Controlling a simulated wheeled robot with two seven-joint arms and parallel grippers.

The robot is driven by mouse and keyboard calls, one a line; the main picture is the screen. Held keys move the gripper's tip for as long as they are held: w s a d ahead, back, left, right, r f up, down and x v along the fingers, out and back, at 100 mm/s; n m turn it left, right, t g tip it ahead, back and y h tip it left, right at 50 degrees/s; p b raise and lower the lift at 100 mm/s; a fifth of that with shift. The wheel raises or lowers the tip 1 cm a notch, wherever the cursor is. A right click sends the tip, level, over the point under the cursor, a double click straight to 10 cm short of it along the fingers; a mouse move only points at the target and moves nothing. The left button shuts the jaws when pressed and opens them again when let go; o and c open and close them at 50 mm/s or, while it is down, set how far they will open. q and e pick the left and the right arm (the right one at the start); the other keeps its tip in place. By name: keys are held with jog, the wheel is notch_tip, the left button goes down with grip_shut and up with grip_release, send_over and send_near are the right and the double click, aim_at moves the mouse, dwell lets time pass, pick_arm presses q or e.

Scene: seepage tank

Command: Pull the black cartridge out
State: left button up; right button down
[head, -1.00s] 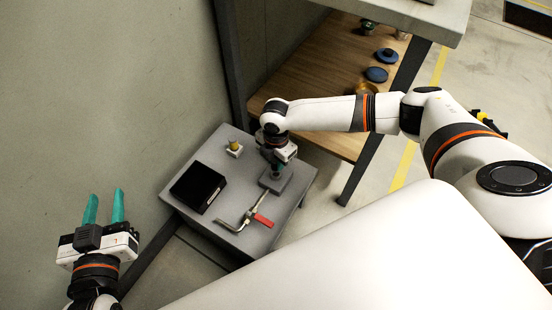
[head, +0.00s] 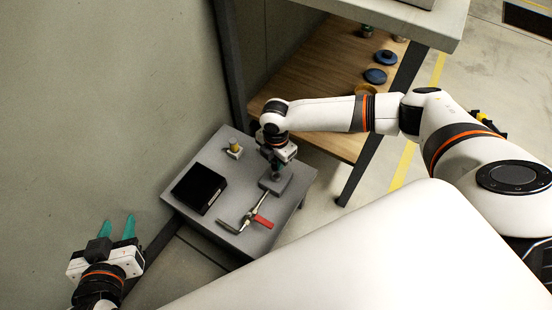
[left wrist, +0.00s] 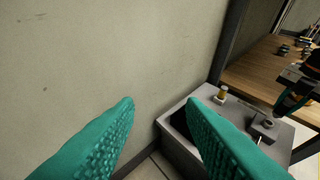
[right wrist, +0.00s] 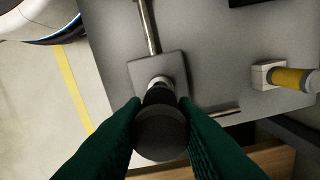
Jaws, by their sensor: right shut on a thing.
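The black cartridge (right wrist: 161,130) is a dark cylinder with a round top, upright at a square grey block (right wrist: 172,68) in the right wrist view. My right gripper (right wrist: 161,125) is shut on it, one teal finger on each side. Whether its lower end is still seated in the block is hard to tell. In the head view my right gripper (head: 275,168) is above the block (head: 275,185) on the grey table, and the cartridge is mostly hidden there. My left gripper (head: 117,226) is open and empty, left of the table near the wall; its fingers (left wrist: 160,125) are wide apart.
On the grey table (head: 240,160) are a black box (head: 199,188), a small block with a yellow cylinder (head: 235,149), and a metal lever with a red handle (head: 262,221). A wooden shelf (head: 320,100) with blue round items (head: 376,76) is behind.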

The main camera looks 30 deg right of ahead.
pick_arm(q)
jog(key=shift+s+a+f+g+y+p, duration=0.2)
jog(key=shift+s+a+f+g, duration=0.15)
jog(key=shift+s+f+g, duration=0.3)
jog(key=shift+s+a+f+g+y+p, duration=0.2)
jog(key=shift+s+a+f+g, duration=0.15)
jog(key=shift+s+f+g, duration=0.25)
jog(key=shift+d, duration=0.1)
